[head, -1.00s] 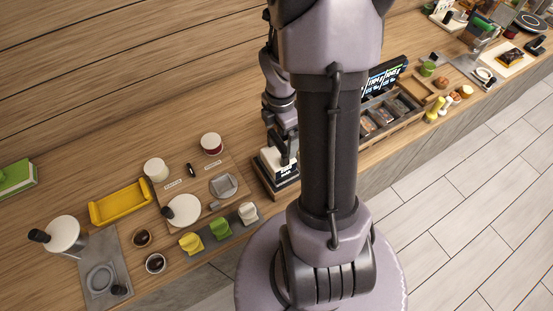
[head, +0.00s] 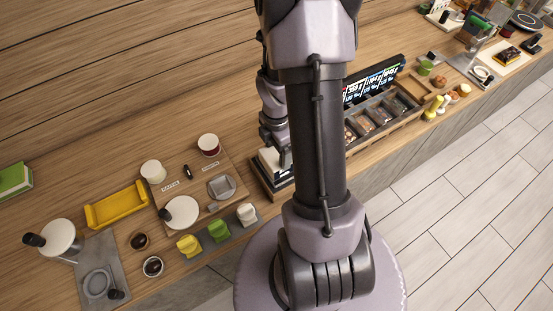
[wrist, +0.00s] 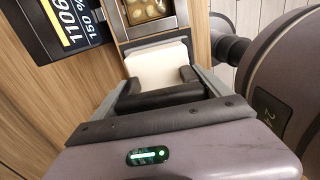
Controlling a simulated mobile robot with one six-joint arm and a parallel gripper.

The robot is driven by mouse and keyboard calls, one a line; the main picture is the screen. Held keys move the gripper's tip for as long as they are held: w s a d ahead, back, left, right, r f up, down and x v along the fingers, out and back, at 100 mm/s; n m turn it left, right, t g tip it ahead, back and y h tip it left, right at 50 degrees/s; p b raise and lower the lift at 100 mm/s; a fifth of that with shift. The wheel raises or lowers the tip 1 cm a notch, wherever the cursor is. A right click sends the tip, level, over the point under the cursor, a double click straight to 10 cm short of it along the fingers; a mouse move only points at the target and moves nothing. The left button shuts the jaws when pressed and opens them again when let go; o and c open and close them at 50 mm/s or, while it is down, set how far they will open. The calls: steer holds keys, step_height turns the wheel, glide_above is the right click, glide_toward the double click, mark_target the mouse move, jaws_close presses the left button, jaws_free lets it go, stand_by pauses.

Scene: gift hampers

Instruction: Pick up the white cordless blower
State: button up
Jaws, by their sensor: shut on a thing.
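My gripper (wrist: 158,88) is shut on a white, block-like thing in the wrist view. This is the white cordless blower (wrist: 158,64) as far as I can tell; only a plain pale face of it shows between the two dark fingers. In the head view my gripper (head: 277,140) is partly behind my arm, at a dark-edged stand on the counter. A small white part of the blower (head: 268,160) shows there below the fingers. Whether it still touches the stand cannot be told.
A price screen (head: 374,80) and a compartment tray (head: 385,118) stand to the right. Left are a yellow tray (head: 117,206), white-lidded jars (head: 153,171) and several coloured blocks (head: 218,229).

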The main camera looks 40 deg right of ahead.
steer(key=shift+r, duration=0.45)
steer(key=r, duration=0.2)
steer(key=shift+s+d+r+p, duration=0.2)
steer(key=shift+s+r+p, duration=0.1)
steer(key=shift+s+r, duration=0.1)
steer(key=s+d, duration=0.3)
steer(key=s, duration=0.4)
steer(key=s+d+r, duration=0.1)
steer(key=s+d, duration=0.2)
steer(key=s, duration=0.4)
steer(key=shift+r, duration=0.15)
steer(key=w+d+f+p, duration=0.1)
steer(key=w+d+p, duration=0.1)
steer(key=d, duration=1.4)
steer(key=w+d+f+p, duration=0.1)
steer(key=w+d+p, duration=0.2)
steer(key=d, duration=1.2)
steer(key=shift+w+d, duration=0.3)
steer(key=shift+d, duration=0.1)
steer(key=shift+f, duration=0.1)
steer(key=shift+f+b, duration=0.3)
steer(key=shift+f, duration=0.55)
steer(key=shift+f+b, duration=0.35)
steer(key=shift+f, duration=0.2)
